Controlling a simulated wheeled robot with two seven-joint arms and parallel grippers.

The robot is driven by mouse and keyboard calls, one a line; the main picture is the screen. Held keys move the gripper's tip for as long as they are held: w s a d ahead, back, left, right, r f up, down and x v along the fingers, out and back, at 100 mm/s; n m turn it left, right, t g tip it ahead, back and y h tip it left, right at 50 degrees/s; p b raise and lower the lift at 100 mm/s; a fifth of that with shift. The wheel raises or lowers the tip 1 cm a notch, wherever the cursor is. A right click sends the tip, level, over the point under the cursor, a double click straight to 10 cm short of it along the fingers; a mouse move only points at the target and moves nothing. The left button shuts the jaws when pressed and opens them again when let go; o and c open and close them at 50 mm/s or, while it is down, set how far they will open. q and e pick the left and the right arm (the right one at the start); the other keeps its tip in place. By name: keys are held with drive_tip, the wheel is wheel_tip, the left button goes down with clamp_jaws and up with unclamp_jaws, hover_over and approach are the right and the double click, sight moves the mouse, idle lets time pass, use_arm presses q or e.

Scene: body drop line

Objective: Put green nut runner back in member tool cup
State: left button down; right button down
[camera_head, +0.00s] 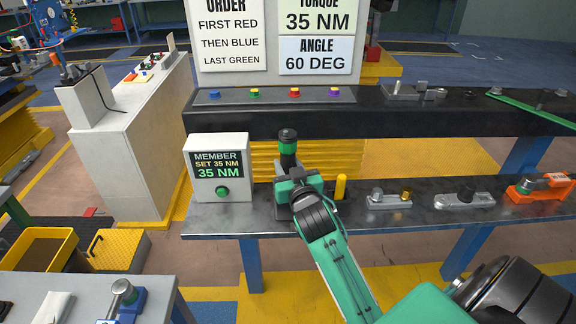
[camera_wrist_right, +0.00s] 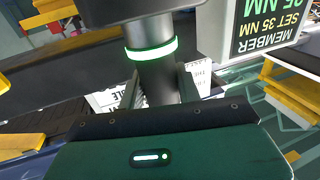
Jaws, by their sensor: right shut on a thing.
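The green nut runner (camera_head: 288,143) is a dark upright cylinder with a green band, rising above my right gripper at the lower bench. In the right wrist view the nut runner (camera_wrist_right: 151,52) shows a glowing green ring. My right gripper (camera_head: 297,180) is shut on its body, and its fingers (camera_wrist_right: 158,88) lie on both sides of it. A dark holder (camera_head: 282,211) shows partly below the gripper, beside the member display. The gripper hides the tool's lower end, so I cannot tell whether it sits in a cup. My left gripper is not in view.
The member display box (camera_head: 220,168) reads 35 NM and stands just left of the gripper. A yellow post (camera_head: 340,187) is close on the right. Metal fixtures (camera_head: 389,200) and an orange fixture (camera_head: 540,188) stand farther right. A dark raised shelf (camera_head: 400,115) runs behind.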

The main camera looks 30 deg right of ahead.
drive_tip(key=shift+f, duration=0.2)
drive_tip(key=c, duration=0.9)
unclamp_jaws()
drive_tip(key=shift+f, duration=0.1)
drive_tip(key=shift+p+v, duration=0.4)
drive_tip(key=shift+v, duration=3.15)
